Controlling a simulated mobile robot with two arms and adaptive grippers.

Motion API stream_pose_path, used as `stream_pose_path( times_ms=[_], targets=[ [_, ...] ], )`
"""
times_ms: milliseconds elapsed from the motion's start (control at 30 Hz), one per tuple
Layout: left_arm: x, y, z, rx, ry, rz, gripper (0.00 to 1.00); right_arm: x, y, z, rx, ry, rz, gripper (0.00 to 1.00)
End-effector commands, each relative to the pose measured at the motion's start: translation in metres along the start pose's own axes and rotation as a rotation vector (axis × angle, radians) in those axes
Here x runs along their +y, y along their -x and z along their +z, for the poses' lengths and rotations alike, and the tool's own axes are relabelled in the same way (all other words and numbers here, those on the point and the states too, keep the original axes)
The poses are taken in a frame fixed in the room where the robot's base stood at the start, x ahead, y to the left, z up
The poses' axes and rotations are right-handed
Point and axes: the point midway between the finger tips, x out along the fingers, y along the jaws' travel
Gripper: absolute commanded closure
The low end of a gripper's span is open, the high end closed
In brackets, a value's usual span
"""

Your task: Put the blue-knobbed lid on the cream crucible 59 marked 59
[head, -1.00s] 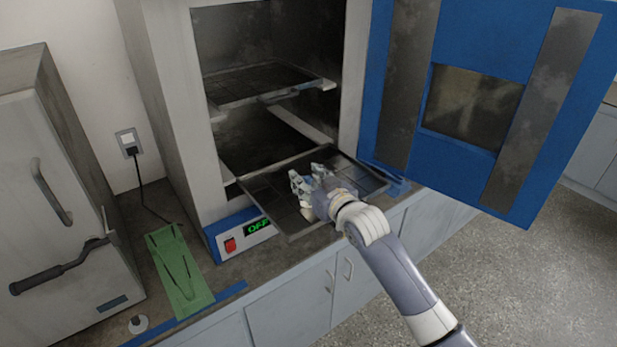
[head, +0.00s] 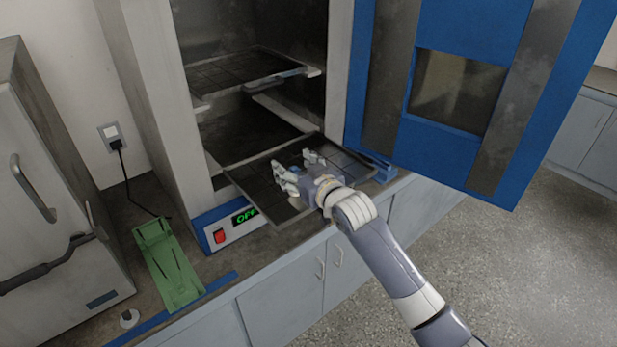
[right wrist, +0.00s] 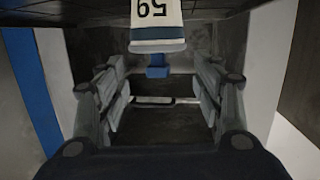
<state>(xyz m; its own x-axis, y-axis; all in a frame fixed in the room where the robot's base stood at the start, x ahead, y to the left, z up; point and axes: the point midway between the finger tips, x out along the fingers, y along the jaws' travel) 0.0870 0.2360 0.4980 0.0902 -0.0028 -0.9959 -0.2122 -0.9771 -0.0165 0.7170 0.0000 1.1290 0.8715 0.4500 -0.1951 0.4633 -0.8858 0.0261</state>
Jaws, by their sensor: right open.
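The cream crucible 59 (right wrist: 157,14) shows at the top of the right wrist view, its mark upside down in the picture. A pale lid (right wrist: 157,46) with a blue knob (right wrist: 158,71) sits against its dark-edged rim, with no gap that I can see. My right gripper (right wrist: 158,92) is open, a finger on each side of the knob and apart from it. In the head view my right gripper (head: 296,166) is over the pulled-out oven tray (head: 252,183); there it hides the crucible and lid. My left gripper is out of view.
The oven's blue door (head: 452,150) stands open at the right. An upper shelf (head: 232,72) is above the tray. A green holder (head: 168,265) and a small white round thing (head: 129,318) are on the counter at the left.

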Motion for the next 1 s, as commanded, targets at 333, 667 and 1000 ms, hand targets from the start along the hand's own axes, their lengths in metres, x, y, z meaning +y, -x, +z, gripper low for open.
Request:
stream_pose_path(
  times_ms=[333, 667, 1000],
  targets=[
    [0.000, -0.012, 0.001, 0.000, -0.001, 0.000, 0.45, 0.001, 0.049, 0.003, 0.000, 0.000, 0.001, 0.39],
    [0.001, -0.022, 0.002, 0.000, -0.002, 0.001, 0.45, 0.001, 0.100, 0.003, 0.001, 0.000, 0.001, 0.39],
    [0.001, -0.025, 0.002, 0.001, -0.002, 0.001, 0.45, 0.000, 0.119, 0.001, 0.000, -0.001, 0.001, 0.39]
  ],
)
